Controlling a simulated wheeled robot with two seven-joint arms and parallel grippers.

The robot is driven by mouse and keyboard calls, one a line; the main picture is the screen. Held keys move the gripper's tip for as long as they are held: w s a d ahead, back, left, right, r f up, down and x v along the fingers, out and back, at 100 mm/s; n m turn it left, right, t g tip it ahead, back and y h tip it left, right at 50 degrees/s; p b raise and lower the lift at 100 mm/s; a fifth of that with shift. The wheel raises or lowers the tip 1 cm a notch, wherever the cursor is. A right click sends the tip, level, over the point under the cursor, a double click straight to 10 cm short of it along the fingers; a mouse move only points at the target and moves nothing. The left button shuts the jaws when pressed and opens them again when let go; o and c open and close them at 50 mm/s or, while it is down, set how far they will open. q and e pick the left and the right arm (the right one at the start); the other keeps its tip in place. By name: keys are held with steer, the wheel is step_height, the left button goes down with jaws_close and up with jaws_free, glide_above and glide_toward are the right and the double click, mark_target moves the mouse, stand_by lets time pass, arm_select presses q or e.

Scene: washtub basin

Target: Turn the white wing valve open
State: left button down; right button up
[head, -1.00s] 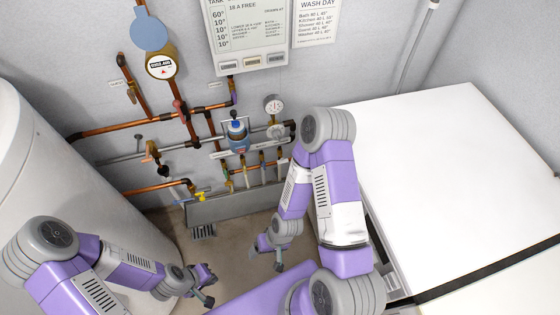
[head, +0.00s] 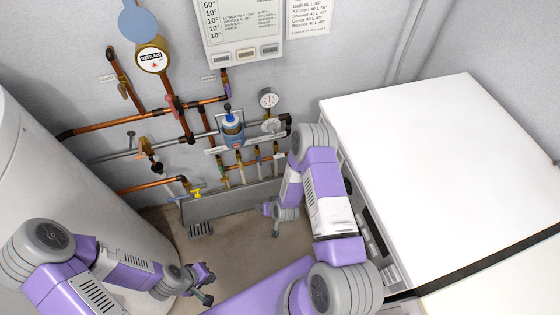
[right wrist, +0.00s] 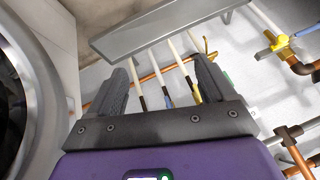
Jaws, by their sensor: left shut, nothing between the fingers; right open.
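I cannot make out the white wing valve for certain. Several small valves with pale pipes (head: 241,172) hang below the blue-capped unit (head: 232,127) on the back wall. My right gripper (head: 277,222) is low, in front of the grey trough and near the white cabinet. In the right wrist view my right gripper (right wrist: 165,80) is open, with pale pipes (right wrist: 165,65) showing beyond and between its fingers; I see nothing held. My left gripper (head: 206,285) is shut and empty, low beside the white tank, well away from the valves.
A grey trough (head: 232,200) runs below the valves. A yellow-handled valve (head: 195,191) sits at its left; it also shows in the right wrist view (right wrist: 274,42). The white tank (head: 60,170) stands left, the white-topped cabinet (head: 430,140) right. Copper pipes (head: 100,130) cross the wall.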

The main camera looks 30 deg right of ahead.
mark_target(278, 154)
steer(key=w+d+f+t+h+b, duration=0.2)
steer(key=w+d+f+t+h, duration=0.3)
steer(key=w+d, duration=0.55)
steer(key=w+d+n+t+b, duration=0.1)
steer(key=w+d+t+b, duration=0.3)
steer(key=w, duration=0.5)
steer(key=shift+w+d+r+n+t+b, duration=0.45)
steer(key=shift+d+t, duration=0.35)
steer(key=shift+t, duration=0.3)
steer(key=shift+c, duration=0.2)
steer(key=c, duration=1)
